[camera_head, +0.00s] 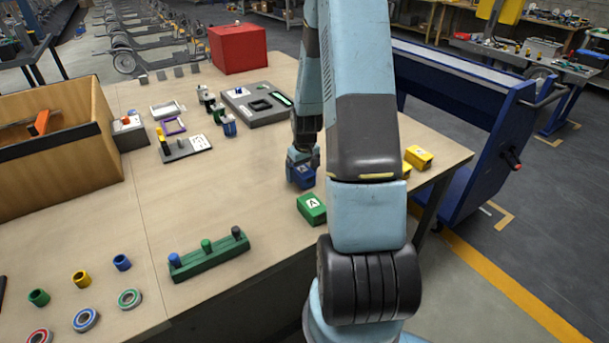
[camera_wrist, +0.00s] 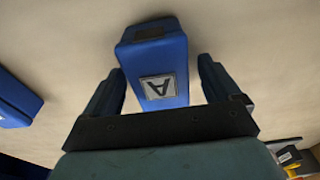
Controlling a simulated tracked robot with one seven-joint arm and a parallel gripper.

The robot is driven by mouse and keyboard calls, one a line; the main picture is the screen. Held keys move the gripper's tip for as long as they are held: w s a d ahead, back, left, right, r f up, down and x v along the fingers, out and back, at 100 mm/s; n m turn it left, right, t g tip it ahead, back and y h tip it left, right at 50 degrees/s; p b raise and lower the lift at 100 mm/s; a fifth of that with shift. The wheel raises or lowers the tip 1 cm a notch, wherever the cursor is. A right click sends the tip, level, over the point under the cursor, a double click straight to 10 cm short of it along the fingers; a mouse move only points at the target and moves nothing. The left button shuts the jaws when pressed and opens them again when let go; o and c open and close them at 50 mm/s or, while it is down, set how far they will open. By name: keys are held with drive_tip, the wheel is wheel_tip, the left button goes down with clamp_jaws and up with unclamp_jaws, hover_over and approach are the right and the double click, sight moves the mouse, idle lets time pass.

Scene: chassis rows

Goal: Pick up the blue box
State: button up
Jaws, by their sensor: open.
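The blue box (camera_head: 301,176) sits on the wooden table below my gripper (camera_head: 303,157), partly hidden by it in the head view. In the wrist view the blue box (camera_wrist: 153,62) shows a pale label with a letter A. My gripper (camera_wrist: 162,70) is open there, one finger on each side of the near part of the box. A second blue block (camera_wrist: 14,100) lies at the left edge of the wrist view.
A green box (camera_head: 312,208) stands close in front of the blue box. Yellow boxes (camera_head: 419,157) are to the right, partly behind my arm. A green rack with pegs (camera_head: 210,258) is at the front left. A grey fixture (camera_head: 258,103) lies behind. Bare table lies left of the gripper.

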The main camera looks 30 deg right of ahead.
drive_tip(key=shift+f, duration=0.15)
drive_tip(key=shift+c, duration=0.4)
clamp_jaws()
idle(0.6)
